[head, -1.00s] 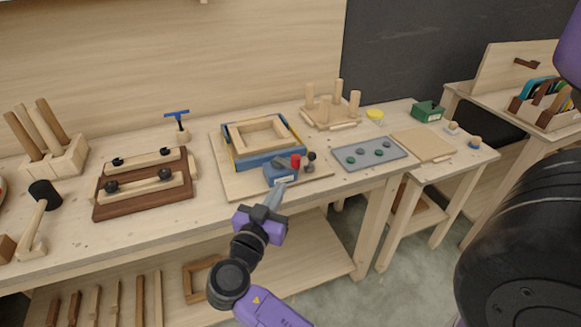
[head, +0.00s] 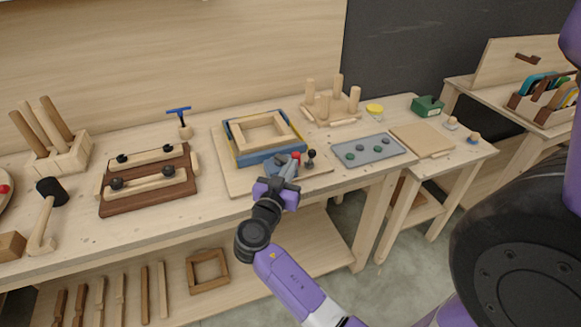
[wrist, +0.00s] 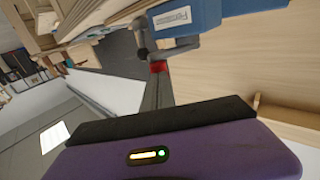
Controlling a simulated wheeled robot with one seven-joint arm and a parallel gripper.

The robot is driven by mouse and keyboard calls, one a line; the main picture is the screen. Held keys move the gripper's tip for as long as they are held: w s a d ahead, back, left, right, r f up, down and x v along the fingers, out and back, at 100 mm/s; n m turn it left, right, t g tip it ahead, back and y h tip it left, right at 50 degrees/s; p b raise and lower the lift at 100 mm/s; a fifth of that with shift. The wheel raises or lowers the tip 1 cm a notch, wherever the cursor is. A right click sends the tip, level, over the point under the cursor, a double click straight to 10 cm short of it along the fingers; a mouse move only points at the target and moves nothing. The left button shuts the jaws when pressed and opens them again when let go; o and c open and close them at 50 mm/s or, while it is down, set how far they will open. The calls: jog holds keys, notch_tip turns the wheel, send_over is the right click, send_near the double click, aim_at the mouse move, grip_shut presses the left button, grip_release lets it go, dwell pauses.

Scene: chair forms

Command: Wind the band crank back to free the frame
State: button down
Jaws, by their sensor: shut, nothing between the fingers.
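The pale wooden frame (head: 243,133) lies inside a blue clamp (head: 234,151) with a yellow band edge, on a wooden board (head: 232,187). The red crank knob (head: 296,157) is also in the wrist view (wrist: 158,67). My gripper (head: 290,167) is shut and empty, its fingertips (wrist: 157,82) close to the red knob. I cannot tell whether they touch it.
A dark knob (head: 311,154) stands right of the crank. A grey tray with round pieces (head: 374,160) lies to the right, a peg rack (head: 330,122) behind. A brown clamp jig (head: 150,200) stands to the left. The bench front edge is bare below the board.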

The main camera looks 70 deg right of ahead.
jog(key=shift+s+d+n+t+y+b, duration=0.1)
jog(key=shift+s+d+n+t+b, duration=0.25)
jog(key=shift+d+n+t+b, duration=0.3)
jog(key=shift+s+d+n+t+y+b, duration=0.15)
jog(key=shift+s+n+t+b, duration=0.3)
jog(key=shift+t, duration=0.45)
jog(key=shift+s+d+n+t+y+b, duration=0.1)
jog(key=shift+s+d+n+t+b, duration=0.1)
jog(key=shift+d+n+t+b, duration=0.4)
jog(key=shift+a, duration=0.1)
